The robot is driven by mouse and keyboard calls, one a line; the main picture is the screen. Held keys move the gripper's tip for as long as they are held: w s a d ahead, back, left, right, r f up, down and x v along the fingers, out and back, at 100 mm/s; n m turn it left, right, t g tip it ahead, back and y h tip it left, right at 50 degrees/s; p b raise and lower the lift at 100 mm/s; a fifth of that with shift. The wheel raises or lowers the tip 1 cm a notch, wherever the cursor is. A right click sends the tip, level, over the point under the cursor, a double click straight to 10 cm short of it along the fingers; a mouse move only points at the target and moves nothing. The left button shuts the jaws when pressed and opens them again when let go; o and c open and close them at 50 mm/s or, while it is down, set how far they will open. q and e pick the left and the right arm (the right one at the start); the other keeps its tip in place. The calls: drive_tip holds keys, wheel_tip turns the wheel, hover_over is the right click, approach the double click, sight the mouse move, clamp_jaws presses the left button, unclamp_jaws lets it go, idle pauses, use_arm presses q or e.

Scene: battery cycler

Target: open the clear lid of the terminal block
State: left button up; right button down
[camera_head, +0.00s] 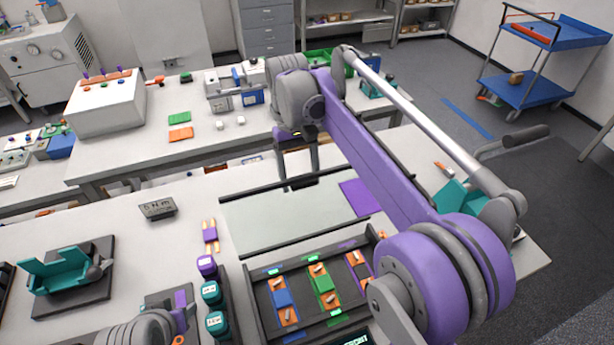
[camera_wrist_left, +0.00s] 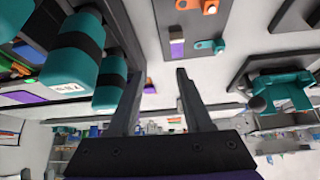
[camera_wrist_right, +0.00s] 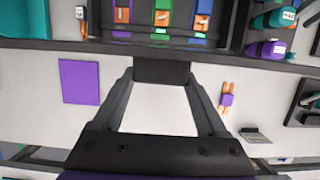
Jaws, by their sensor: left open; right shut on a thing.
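The terminal block (camera_head: 262,303) is a dark tray with blue, green and orange modules in the lower middle of the head view. Its clear lid (camera_head: 285,217) shows as a pale see-through panel between two dark bars, on the block's far side. It appears swung up off the modules; its exact tilt is hard to tell. My right gripper (camera_head: 300,183) is at the lid's far bar. In the right wrist view, this gripper (camera_wrist_right: 163,76) is shut on the dark handle (camera_wrist_right: 162,70) at that bar. My left gripper (camera_wrist_left: 158,100) is open and empty, near teal bottles (camera_wrist_left: 75,50).
Purple and teal bottles (camera_head: 211,293) stand left of the block. A teal fixture (camera_head: 62,270) and a dark sign (camera_head: 158,208) are farther left. My right arm hides the table's right part.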

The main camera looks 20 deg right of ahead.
drive_tip(key=shift+w, duration=0.1)
unclamp_jaws()
drive_tip(key=shift+r, duration=0.15)
drive_tip(key=v, duration=1)
drive_tip(key=shift+r, duration=0.3)
drive_tip(key=shift+w, duration=0.1)
